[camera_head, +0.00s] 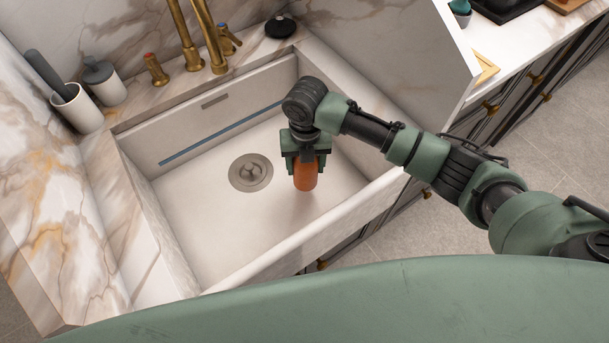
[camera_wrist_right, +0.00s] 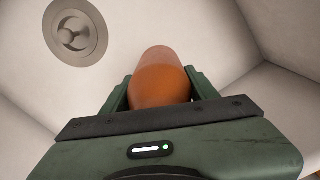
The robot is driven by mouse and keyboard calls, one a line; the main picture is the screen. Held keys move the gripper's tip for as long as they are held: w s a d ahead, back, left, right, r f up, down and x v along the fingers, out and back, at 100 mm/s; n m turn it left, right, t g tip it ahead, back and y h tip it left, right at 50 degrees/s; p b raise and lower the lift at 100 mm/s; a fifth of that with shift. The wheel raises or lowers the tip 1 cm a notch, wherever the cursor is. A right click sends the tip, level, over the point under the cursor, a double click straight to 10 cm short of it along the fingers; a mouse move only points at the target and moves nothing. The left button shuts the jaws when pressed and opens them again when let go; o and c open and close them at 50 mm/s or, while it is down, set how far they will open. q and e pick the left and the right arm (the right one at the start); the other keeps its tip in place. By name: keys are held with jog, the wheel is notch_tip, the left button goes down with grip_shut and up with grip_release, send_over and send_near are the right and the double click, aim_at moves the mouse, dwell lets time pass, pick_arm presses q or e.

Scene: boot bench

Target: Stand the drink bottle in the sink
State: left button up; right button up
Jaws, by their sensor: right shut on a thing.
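The orange-brown drink bottle (camera_head: 306,176) is between the fingers of my right gripper (camera_head: 304,160), inside the white sink (camera_head: 200,216). The gripper is shut on it and points down. In the right wrist view the bottle (camera_wrist_right: 161,78) sits between the two green fingers of the right gripper (camera_wrist_right: 160,92). The bottle looks roughly upright. I cannot tell whether its base touches the sink floor. My left gripper is not in view.
The round drain (camera_head: 251,173) lies left of the bottle, with bare basin floor around it. Brass taps (camera_head: 208,40) rise behind the sink. A white holder (camera_head: 77,108) and a lidded pot (camera_head: 105,83) stand at the back left. The sink's front wall (camera_head: 310,232) is close to the bottle.

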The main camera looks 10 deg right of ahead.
aim_at(305, 177)
jog(key=shift+f, duration=2.75)
jog(key=shift+f, duration=0.1)
jog(key=o, duration=1.4)
notch_tip(305, 177, up, 12)
jog(key=shift+r, duration=0.15)
jog(key=shift+p, duration=0.3)
